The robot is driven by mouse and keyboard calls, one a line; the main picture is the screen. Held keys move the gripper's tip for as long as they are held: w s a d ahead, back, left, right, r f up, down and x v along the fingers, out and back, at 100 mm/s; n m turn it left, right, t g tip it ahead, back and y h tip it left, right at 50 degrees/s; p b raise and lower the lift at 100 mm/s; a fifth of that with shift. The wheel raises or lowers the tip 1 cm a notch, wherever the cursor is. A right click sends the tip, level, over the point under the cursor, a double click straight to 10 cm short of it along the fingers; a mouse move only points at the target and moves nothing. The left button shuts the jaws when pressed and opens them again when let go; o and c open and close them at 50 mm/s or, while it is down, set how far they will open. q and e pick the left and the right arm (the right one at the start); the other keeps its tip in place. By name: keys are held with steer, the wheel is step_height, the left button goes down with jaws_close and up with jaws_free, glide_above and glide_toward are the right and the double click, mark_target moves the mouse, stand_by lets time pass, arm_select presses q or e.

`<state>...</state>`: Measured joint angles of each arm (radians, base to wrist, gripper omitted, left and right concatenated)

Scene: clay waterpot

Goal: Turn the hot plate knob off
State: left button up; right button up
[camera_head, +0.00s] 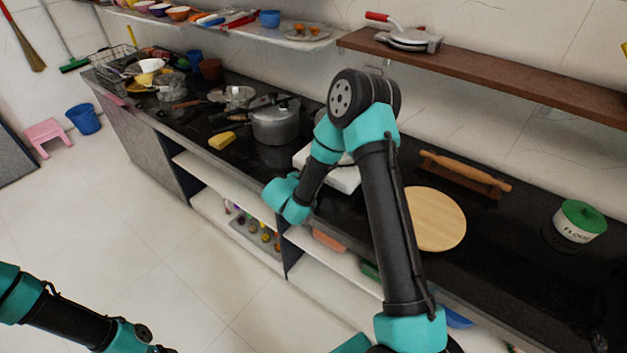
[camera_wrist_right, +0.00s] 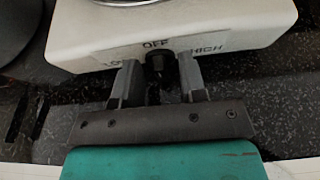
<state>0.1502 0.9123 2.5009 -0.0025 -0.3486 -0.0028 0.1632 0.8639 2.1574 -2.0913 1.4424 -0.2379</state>
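The white hot plate (camera_head: 345,181) sits on the black counter, partly hidden behind my right arm in the head view. In the right wrist view, the hot plate's front (camera_wrist_right: 225,42) carries the label OFF above the knob, HIGH to the right and a partly covered label to the left. The small dark knob (camera_wrist_right: 157,62) is just under OFF; its pointing direction is unclear. My right gripper (camera_wrist_right: 160,75) is open, with one finger on each side of the knob and visible gaps between. In the head view, its fingers are hidden. My left gripper is outside the view; only its arm shows.
A metal pot (camera_head: 276,124) and a yellow sponge (camera_head: 222,141) stand left of the hot plate. A round wooden board (camera_head: 436,219), a rolling pin (camera_head: 465,171) and a green-lidded container (camera_head: 580,221) are to the right. A brown shelf (camera_head: 490,72) hangs above.

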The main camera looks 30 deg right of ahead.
steer(key=v, duration=1.7)
steer(key=shift+a, duration=0.15)
